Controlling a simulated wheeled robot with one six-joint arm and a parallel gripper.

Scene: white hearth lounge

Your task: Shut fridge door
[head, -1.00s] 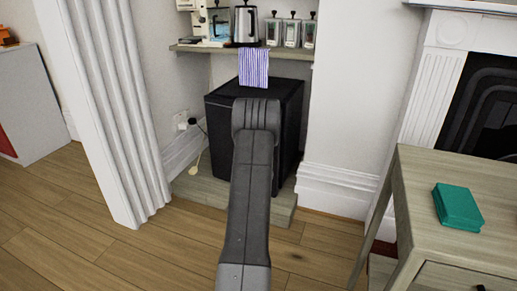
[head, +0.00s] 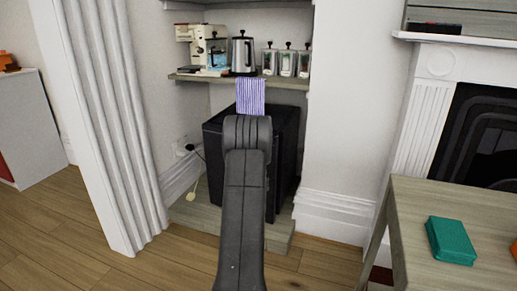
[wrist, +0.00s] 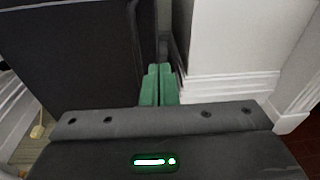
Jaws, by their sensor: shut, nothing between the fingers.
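The small black fridge (head: 285,135) stands in the alcove under a shelf, and my arm covers the middle of its front in the head view. In the wrist view a large dark panel of the fridge (wrist: 70,55) fills the left side, with its right edge just left of my fingers. I cannot tell how far the door stands open. My gripper (wrist: 158,72) is shut and empty, its green fingertips pointing at the narrow gap between the fridge and the white wall. Whether the fingers touch the fridge is unclear. The head view hides the gripper behind my arm.
A white fluted pillar (head: 110,130) stands left. A wooden table (head: 425,205) with a green box (head: 451,241) stands right. Wood floor is clear at the left.

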